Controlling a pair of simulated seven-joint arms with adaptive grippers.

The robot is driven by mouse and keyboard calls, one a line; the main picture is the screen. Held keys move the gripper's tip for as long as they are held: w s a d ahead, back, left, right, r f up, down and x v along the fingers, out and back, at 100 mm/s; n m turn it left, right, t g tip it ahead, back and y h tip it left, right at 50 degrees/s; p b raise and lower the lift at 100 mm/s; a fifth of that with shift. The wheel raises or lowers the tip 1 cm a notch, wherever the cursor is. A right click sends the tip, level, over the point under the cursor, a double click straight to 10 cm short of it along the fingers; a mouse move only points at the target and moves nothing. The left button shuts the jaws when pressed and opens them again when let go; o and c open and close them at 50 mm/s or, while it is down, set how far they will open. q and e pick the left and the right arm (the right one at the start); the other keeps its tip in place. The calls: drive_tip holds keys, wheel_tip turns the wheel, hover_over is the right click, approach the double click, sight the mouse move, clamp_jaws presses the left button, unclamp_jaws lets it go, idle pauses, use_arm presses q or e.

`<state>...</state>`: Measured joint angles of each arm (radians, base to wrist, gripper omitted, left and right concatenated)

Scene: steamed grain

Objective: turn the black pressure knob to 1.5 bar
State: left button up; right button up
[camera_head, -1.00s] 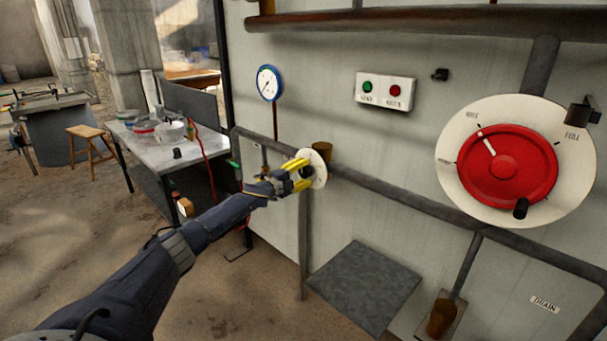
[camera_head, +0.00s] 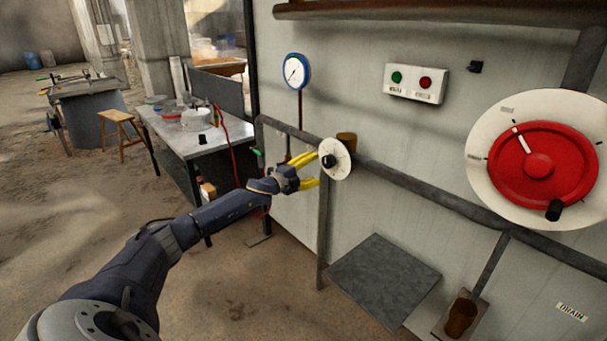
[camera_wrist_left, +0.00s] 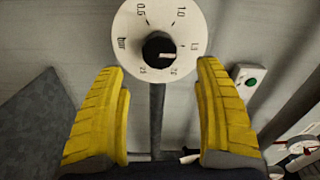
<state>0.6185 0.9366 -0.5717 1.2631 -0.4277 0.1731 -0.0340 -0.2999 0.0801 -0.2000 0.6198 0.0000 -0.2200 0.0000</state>
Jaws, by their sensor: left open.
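The black pressure knob (camera_head: 328,161) stands out from a round white dial (camera_head: 342,150) beside the grey wall. In the left wrist view the knob (camera_wrist_left: 159,48) has a white pointer line directed right, roughly toward the 1.5 mark or slightly below it. The dial (camera_wrist_left: 128,22) carries marks from 0.5 upward and the word bar. My left gripper (camera_head: 316,169) is open and empty, with its yellow fingers apart just in front of the dial. In the left wrist view the knob shows between and beyond the fingertips, apart from both. My right gripper is not in view.
A pressure gauge (camera_head: 295,71) stands above left of the dial. A box with green and red buttons (camera_head: 416,83) and a large red wheel (camera_head: 542,165) are on the wall to the right. A grey pipe (camera_head: 420,189) runs past the dial. A table (camera_head: 196,146) stands left.

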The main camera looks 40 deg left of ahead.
use_arm(q)
drive_tip(key=shift+v, duration=2.4)
